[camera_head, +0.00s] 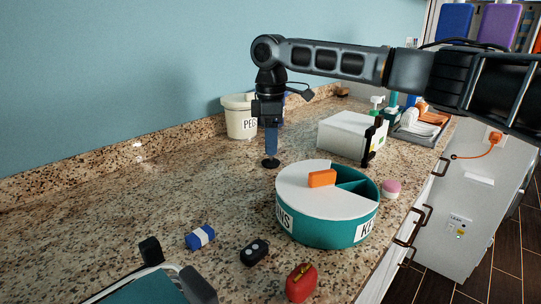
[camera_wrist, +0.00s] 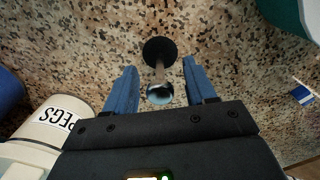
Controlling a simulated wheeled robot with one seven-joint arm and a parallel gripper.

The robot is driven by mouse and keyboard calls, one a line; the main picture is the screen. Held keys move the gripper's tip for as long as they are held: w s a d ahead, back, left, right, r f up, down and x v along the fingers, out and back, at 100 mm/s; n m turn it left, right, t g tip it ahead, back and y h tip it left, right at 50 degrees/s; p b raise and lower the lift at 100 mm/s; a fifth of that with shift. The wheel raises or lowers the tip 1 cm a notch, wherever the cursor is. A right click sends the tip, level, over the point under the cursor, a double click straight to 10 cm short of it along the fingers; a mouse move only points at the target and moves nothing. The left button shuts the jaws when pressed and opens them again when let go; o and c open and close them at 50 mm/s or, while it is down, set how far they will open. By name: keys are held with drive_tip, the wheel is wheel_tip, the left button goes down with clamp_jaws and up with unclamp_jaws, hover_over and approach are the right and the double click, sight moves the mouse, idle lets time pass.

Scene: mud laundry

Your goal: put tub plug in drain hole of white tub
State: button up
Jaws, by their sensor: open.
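The tub plug is a black disc (camera_wrist: 160,51) with a stem and a shiny round knob (camera_wrist: 160,93). It stands on the granite counter, and its black disc also shows in the head view (camera_head: 271,162). My gripper (camera_wrist: 159,78) points down over it with blue fingers open. In the wrist view the knob lies between the fingers, with a gap on both sides. In the head view my gripper (camera_head: 271,150) is directly above the disc. A white box-shaped tub (camera_head: 345,138) stands to the right and behind; no drain hole shows in it.
A white PEGS bucket (camera_head: 239,122) stands behind my gripper, near the wall. A round teal organiser (camera_head: 318,229) with a white lid and orange handle is in front right. A blue block (camera_head: 200,237), black fob (camera_head: 254,252) and red item (camera_head: 300,282) lie in front. Left counter is clear.

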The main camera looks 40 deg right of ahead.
drive_tip(key=shift+f, duration=0.5)
clamp_jaws()
